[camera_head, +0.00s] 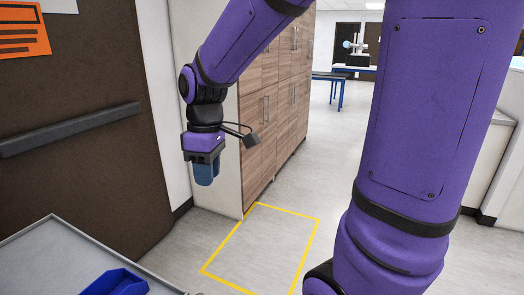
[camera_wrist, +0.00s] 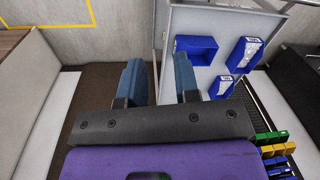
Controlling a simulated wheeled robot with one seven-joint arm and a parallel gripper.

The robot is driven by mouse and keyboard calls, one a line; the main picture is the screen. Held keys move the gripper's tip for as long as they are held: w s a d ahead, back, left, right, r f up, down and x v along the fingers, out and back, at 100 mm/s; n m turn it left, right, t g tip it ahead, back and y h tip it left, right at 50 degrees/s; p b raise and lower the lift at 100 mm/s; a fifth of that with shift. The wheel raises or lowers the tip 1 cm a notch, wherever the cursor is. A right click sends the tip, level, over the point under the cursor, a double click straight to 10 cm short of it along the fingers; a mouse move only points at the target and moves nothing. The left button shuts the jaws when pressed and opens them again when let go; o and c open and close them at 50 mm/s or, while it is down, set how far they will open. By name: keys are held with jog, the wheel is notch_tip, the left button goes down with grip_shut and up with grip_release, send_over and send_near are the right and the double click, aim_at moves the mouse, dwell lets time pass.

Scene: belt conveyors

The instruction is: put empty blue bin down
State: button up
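My gripper (camera_head: 204,174) hangs pointing down in front of the wood-fronted cabinets in the head view, well above the floor. In the wrist view my gripper (camera_wrist: 159,72) has its two blue fingers spread apart with nothing between them. In the head view part of a blue bin (camera_head: 116,283) shows at the bottom left, cut off by the frame.
The grey cart top (camera_head: 45,258) has a raised edge. Wood-fronted cabinets (camera_head: 272,110) stand close to my gripper, and a brown door (camera_head: 85,120) is at left. Yellow tape (camera_head: 290,212) outlines a clear floor patch. Green, yellow and blue bins (camera_wrist: 272,152) sit at lower right.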

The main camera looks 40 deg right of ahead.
jog(key=s+d+r+m+t, duration=0.1)
jog(key=s+r+m+t, duration=0.2)
jog(key=s, duration=0.4)
jog(key=s+d+r+m+t+h, duration=0.1)
jog(key=s+d+r+m+t, duration=0.1)
jog(key=s+r+m, duration=0.2)
jog(key=s+r, duration=0.1)
jog(key=s, duration=0.1)
jog(key=shift+s+r+m+t, duration=0.15)
jog(key=shift+s+m+t, duration=0.15)
jog(key=shift+s+t, duration=0.1)
